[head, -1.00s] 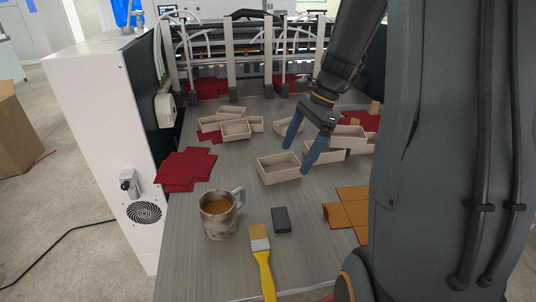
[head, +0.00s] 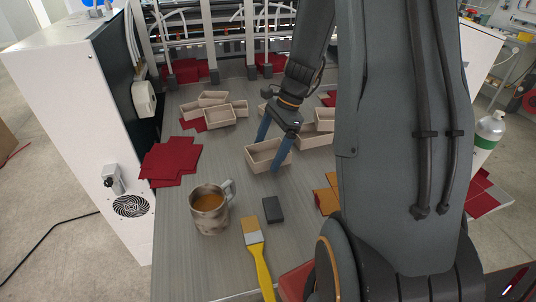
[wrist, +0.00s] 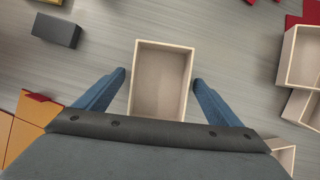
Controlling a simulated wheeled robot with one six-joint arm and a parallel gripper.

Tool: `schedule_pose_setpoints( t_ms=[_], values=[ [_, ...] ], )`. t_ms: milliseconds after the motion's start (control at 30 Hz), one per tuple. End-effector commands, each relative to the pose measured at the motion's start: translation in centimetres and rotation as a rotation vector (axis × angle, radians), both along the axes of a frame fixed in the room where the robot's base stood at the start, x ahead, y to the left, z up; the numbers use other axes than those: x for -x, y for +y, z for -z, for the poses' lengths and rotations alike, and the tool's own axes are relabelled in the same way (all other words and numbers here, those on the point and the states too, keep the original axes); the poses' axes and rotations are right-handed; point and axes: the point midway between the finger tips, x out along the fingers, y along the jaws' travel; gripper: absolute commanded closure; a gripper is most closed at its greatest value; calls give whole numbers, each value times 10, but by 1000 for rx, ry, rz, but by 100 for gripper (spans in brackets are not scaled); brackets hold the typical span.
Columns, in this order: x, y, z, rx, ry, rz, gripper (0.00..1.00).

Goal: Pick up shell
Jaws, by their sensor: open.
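The shell is an open, pale beige box (head: 268,158) that stands upright and empty on the grey table, nearest of the beige boxes to the front. It also shows in the wrist view (wrist: 161,82), between the two blue fingers. My gripper (head: 270,154) is open, its fingers pointing down on either side of this shell. In the wrist view my gripper (wrist: 160,82) has a gap between each finger and the shell's side walls. The shell's near end is partly hidden by the gripper body in the wrist view.
More beige shells (head: 220,115) stand in a group behind left, and others (head: 316,135) close on the right. Red sheets (head: 170,160), a mug (head: 209,209), a dark block (head: 273,210), a yellow-handled brush (head: 257,259) and orange sheets (head: 327,197) lie around. A white cabinet (head: 85,130) borders the left.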

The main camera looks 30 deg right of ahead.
Motion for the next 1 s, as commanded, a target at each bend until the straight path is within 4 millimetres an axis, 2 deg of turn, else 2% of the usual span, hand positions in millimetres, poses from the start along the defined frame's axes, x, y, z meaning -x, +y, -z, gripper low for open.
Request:
schedule_pose_setpoints(
  t_ms=[700,967,1000],
  values=[
    [0,2,7,0,-1,-2,12],
    [0,2,7,0,-1,-2,56],
    [-1,2,7,0,-1,-2,56]
  ],
)
